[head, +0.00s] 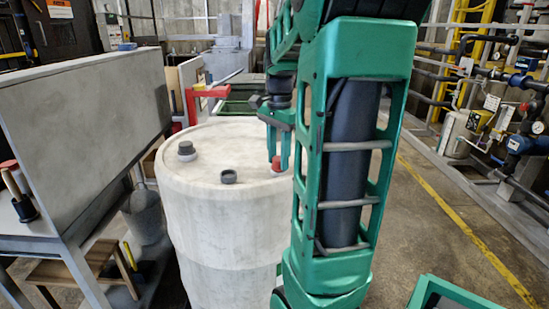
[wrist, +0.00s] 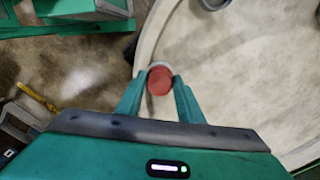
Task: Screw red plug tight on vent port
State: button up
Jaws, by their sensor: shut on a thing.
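The red plug (wrist: 160,80) is between the fingertips of my gripper (wrist: 158,88) in the wrist view, with a pale ring, seemingly the vent port (wrist: 160,66), showing at its far edge. In the head view the red plug (head: 276,164) shows below my gripper (head: 279,160), near the right rim of the white drum (head: 225,240). My gripper points down and is shut on the plug. The plug appears upright on the port, but its seating and threads are hidden.
A dark grey plug (head: 186,147) sits on another port at the drum top's left. An open dark ring (head: 229,176) is near the front. A grey panel (head: 85,140) stands close on the left. Pipes and valves (head: 500,120) line the right.

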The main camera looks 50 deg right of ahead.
jog(key=shift+m, duration=0.7)
jog(key=o, duration=1.1)
jog(key=shift+o, duration=0.2)
jog(key=shift+c, duration=0.3)
